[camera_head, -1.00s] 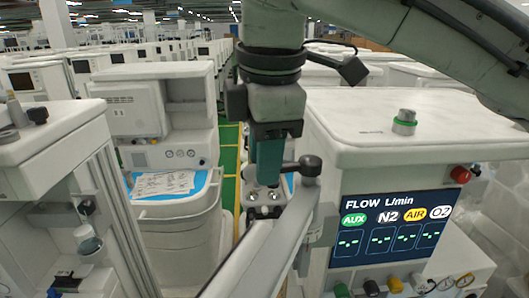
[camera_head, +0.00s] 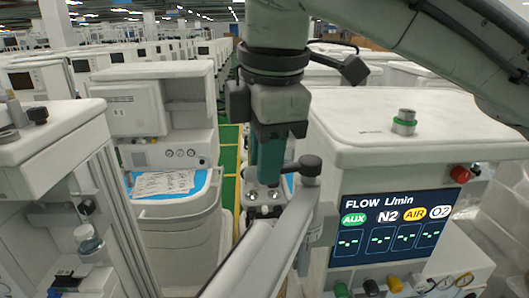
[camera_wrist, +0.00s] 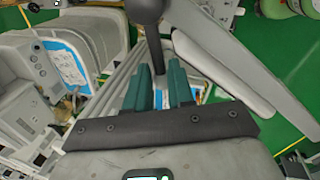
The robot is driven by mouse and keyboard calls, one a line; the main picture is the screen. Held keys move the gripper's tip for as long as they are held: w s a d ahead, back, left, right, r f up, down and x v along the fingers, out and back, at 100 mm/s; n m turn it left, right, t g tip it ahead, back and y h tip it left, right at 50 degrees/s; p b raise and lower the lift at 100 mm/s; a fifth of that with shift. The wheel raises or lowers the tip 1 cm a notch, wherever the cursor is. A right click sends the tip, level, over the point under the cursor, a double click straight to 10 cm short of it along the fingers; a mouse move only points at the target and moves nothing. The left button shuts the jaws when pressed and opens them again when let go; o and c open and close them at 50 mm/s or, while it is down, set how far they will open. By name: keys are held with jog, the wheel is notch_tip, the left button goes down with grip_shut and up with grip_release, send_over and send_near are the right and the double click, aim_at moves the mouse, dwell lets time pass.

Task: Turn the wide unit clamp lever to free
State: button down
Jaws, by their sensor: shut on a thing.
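The dark clamp lever (camera_head: 299,168) sits on a round pivot on top of a grey rail post beside the wide white unit (camera_head: 430,122) with the flow screen. Its bar points left in the head view. My gripper (camera_head: 270,180) points down at the bar's left end, its teal fingers shut on it. In the wrist view the black lever (camera_wrist: 150,28) runs down from its round end into the space between the two teal fingertips (camera_wrist: 159,72). The part of the bar between the fingers is partly hidden.
A grey rail (camera_head: 262,250) slopes down to the left below the lever. A white cart with a blue tray (camera_head: 207,185) stands left, across a narrow green floor aisle. Another white unit (camera_head: 55,135) stands at far left. Knobs (camera_head: 460,174) stick out from the wide unit.

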jog(key=s+n, duration=0.1)
jog(key=n, duration=0.1)
jog(key=s+d+n, duration=0.1)
jog(key=n, duration=0.1)
jog(key=shift+s+d+n+y, duration=0.2)
jog(key=shift+n+y, duration=0.2)
jog(key=n, duration=0.1)
jog(key=s+d+n, duration=0.1)
jog(key=shift+d+n+g, duration=0.1)
jog(key=shift+n+g, duration=0.3)
jog(key=n, duration=0.1)
jog(key=d+n, duration=0.1)
jog(key=shift+s+d+n+y, duration=0.2)
jog(key=shift+s+n+y, duration=0.1)
jog(key=shift+s, duration=0.1)
jog(key=d+n, duration=0.1)
jog(key=n+g, duration=0.1)
jog(key=n, duration=0.1)
jog(key=shift+s+d, duration=0.2)
jog(key=shift+d, duration=0.2)
jog(key=shift+d+n, duration=0.55)
jog(key=shift+n, duration=0.55)
jog(key=c, duration=1.1)
grip_release()
jog(key=shift+d, duration=0.1)
jog(key=shift+r, duration=0.1)
